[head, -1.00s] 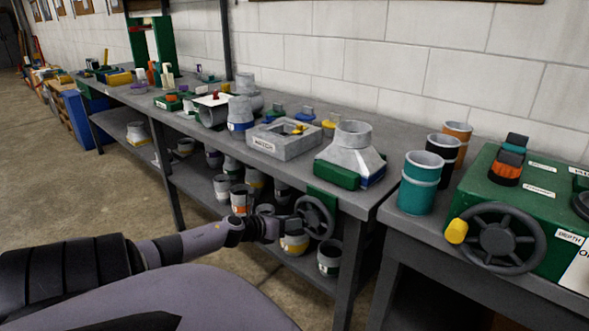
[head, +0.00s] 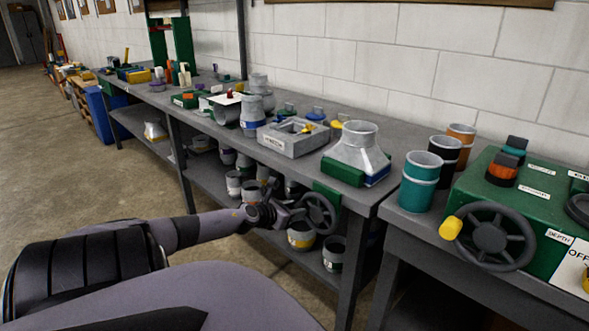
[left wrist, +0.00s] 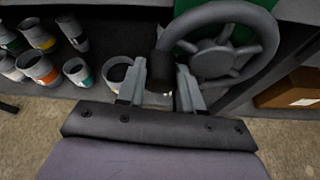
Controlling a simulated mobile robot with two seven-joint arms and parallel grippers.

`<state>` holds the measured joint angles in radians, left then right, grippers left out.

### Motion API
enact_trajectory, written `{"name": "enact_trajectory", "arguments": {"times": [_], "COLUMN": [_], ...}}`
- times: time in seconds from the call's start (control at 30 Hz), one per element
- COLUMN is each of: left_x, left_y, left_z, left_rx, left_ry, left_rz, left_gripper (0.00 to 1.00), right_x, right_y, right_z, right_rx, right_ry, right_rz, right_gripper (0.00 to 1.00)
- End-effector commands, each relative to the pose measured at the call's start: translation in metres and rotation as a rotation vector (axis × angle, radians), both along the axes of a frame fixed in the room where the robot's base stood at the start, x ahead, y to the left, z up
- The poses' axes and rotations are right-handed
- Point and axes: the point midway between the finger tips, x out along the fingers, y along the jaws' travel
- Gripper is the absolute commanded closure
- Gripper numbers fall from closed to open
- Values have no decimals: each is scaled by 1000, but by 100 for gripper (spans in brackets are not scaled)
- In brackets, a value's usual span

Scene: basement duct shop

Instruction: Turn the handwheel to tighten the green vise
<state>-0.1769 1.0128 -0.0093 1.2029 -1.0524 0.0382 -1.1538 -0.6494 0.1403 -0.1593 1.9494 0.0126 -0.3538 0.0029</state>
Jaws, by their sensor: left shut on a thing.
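The dark grey handwheel (head: 320,213) hangs at the front edge of the long bench, below the green vise (head: 343,171). A grey duct fitting (head: 357,148) stands right behind the vise's green block; I cannot tell whether it is clamped. My left gripper (head: 288,213) is at the left side of the wheel's rim. In the left wrist view, my left gripper (left wrist: 161,78) is shut on the wheel's dark handle (left wrist: 162,64), with one finger on each side. The handwheel rim and spokes (left wrist: 214,54) show there too. My right gripper is not in view.
A green machine (head: 530,195) with its own wheel and yellow knob (head: 451,228) stands on the right bench. A teal can (head: 419,182) is near that bench's left end. Several cans fill the lower shelf (head: 216,179) behind my left gripper.

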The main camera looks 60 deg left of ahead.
Motion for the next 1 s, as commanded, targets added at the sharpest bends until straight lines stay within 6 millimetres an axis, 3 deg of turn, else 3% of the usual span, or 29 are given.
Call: {"name": "enact_trajectory", "arguments": {"times": [0.53, 0.57, 0.6, 1.0], "left_x": [-1, -1, -1, -3], "left_y": [1, 1, 1, 0], "left_z": [0, 1, 1, 2], "left_rx": [33, 33, 33, 28], "left_ry": [12, 12, 12, 9], "left_rz": [-3, -3, -3, -2], "left_gripper": [100, 61, 54, 54], "right_x": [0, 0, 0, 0], "right_y": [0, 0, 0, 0], "right_z": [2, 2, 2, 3], "right_rx": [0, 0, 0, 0], "right_ry": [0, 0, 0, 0], "right_rz": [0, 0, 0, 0], "right_gripper": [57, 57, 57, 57]}}
